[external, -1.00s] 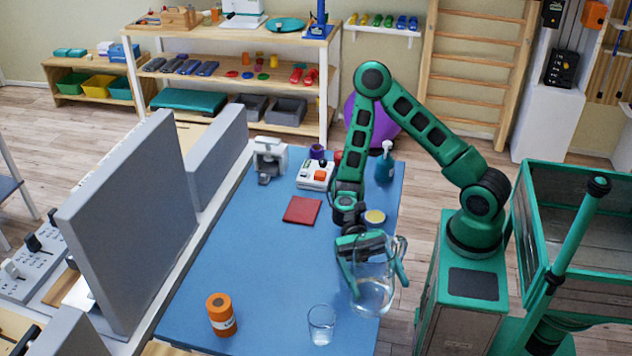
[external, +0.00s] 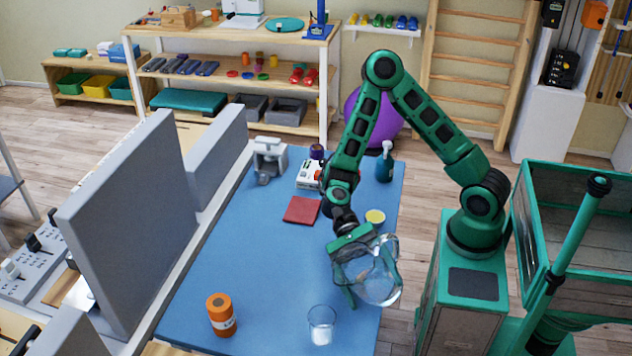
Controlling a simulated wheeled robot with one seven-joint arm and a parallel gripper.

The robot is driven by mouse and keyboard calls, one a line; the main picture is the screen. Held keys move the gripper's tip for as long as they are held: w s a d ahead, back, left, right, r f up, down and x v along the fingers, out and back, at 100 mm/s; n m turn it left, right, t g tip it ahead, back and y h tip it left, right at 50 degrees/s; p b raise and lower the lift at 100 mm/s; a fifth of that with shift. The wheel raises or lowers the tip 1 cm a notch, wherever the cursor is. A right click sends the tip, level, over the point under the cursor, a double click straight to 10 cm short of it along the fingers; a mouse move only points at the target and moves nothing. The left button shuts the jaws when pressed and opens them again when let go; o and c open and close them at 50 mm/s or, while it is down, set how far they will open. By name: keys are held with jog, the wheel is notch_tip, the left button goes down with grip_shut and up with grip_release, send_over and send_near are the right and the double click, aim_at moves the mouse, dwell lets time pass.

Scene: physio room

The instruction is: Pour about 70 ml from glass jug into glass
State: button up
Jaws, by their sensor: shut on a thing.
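The glass jug (external: 380,284) is clear and holds some clear liquid. My gripper (external: 350,270) is shut on the jug and holds it above the right front part of the blue table. The jug is tilted, and it hangs to the upper right of the glass. The clear glass (external: 321,322) stands upright near the table's front edge. Something pale shows at its bottom; I cannot tell whether it is liquid. No stream between jug and glass can be made out.
An orange bottle (external: 221,314) stands left of the glass on the blue table (external: 250,265). A red pad (external: 301,210), a yellow-topped jar (external: 375,217), a teal pump bottle (external: 384,163) and small devices lie farther back. Grey panels (external: 130,215) border the left side.

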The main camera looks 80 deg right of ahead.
jog(key=shift+w+a+m, duration=0.15)
jog(key=shift+a+m, duration=0.05)
jog(key=shift+m, duration=0.1)
jog(key=shift+d+f+m+h+p, duration=0.1)
jog(key=shift+f+m+h+p, duration=0.4)
jog(key=shift+f+m+h, duration=0.5)
jog(key=shift+r+m+g+p, duration=0.1)
jog(key=shift+m+g+p, duration=0.25)
jog(key=shift+m, duration=0.45)
jog(key=shift+r+m+g+h, duration=0.25)
jog(key=shift+r+m+h, duration=0.25)
jog(key=shift+r+m, duration=0.15)
jog(key=shift+w+a, duration=0.1)
jog(key=shift+a, duration=0.2)
jog(key=shift+w+a+m+h+p, duration=0.2)
jog(key=shift+a+m+h+p, duration=0.1)
jog(key=shift+m+h+p, duration=0.15)
jog(key=shift+w+a+r+m+g+p, duration=0.3)
jog(key=shift+r+m+g, duration=0.1)
jog(key=shift+r+m, duration=0.1)
jog(key=shift+s+d+f, duration=0.2)
jog(key=shift+d+f, duration=0.05)
jog(key=shift+w+a+r+h+p, duration=0.15)
jog(key=shift+r+h+p, duration=0.15)
jog(key=shift+p, duration=0.65)
dwell(0.8)
